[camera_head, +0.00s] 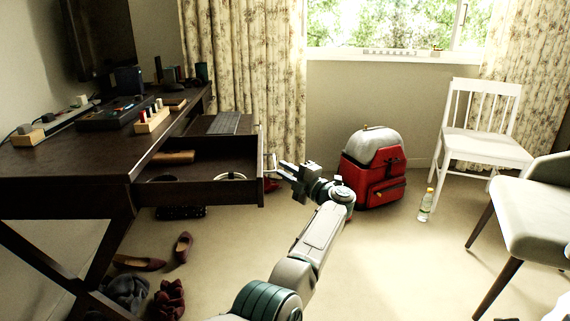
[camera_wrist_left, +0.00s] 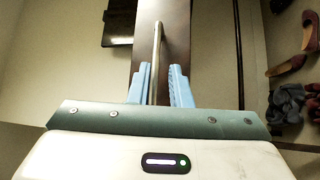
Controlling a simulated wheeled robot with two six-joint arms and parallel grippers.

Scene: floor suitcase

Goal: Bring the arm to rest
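My left arm (camera_head: 318,238) reaches up from the bottom middle in the head view. Its left gripper (camera_head: 281,168) is at the front of the pulled-out desk drawer (camera_head: 200,193). In the left wrist view, the two light-blue fingers of the left gripper (camera_wrist_left: 160,88) are apart. A thin metal bar (camera_wrist_left: 156,50), seemingly the drawer handle, runs between them, with a gap to the right finger. I cannot tell whether the bar touches the left finger. My right gripper is not in view.
The dark desk (camera_head: 70,165) fills the left side. A red suitcase-like backpack (camera_head: 375,180) stands behind the arm, with a bottle (camera_head: 426,206) and a white chair (camera_head: 485,145) to its right. Shoes (camera_head: 183,247) lie under the desk. The middle floor is clear.

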